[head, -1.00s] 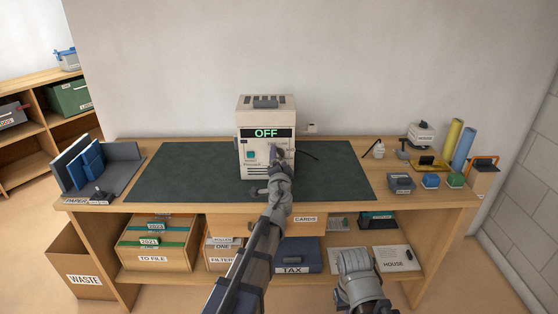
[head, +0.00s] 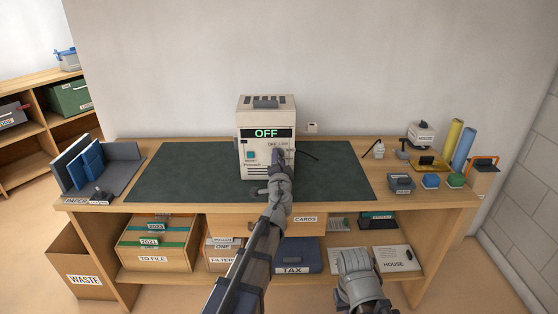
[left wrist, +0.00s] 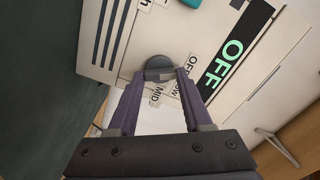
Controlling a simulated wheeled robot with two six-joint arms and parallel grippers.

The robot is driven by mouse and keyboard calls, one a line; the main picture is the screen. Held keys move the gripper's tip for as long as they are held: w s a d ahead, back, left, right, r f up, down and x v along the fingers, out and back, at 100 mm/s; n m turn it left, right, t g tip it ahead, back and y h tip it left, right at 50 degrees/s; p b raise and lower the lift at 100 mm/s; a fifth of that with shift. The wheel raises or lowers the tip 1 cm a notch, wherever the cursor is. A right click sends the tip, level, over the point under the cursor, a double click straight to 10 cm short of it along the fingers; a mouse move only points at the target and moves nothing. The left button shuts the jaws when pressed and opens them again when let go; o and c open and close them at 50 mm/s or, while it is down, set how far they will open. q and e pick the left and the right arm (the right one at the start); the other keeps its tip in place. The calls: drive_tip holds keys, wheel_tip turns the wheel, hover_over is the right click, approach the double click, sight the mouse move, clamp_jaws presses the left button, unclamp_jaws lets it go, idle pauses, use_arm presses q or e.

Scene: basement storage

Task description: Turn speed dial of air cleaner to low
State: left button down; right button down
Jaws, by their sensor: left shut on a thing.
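The air cleaner (head: 266,112) is a cream box standing upright on the dark mat, its display (head: 266,133) reading "OFF" in green. The display also shows in the left wrist view (left wrist: 222,63). The speed dial (left wrist: 158,64) is a round dark grey knob on the front, beside labels such as "OFF" and "MID", partly covered by the fingers. My left gripper (left wrist: 160,76) is shut on the dial, fingertips on either side of it. In the head view my left gripper (head: 278,160) covers the dial area. My right gripper (head: 357,264) hangs low in front of the shelf; its jaw state is unclear.
The dark mat (head: 180,175) around the cleaner is clear. A teal button (head: 250,155) is left of the dial. A cable and wall outlet (head: 312,127) are to the right. Small boxes and rolls (head: 453,135) crowd the bench's right end; a paper stand (head: 120,160) is at the left.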

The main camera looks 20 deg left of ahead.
use_arm(q)
drive_tip(key=shift+m, duration=0.3)
drive_tip(key=shift+f+m, duration=0.1)
drive_tip(key=shift+m, duration=3.9)
drive_tip(key=shift+c, duration=1.6)
unclamp_jaws()
drive_tip(key=shift+s, duration=0.1)
drive_tip(key=v, duration=0.7)
drive_tip(key=shift+s, duration=0.35)
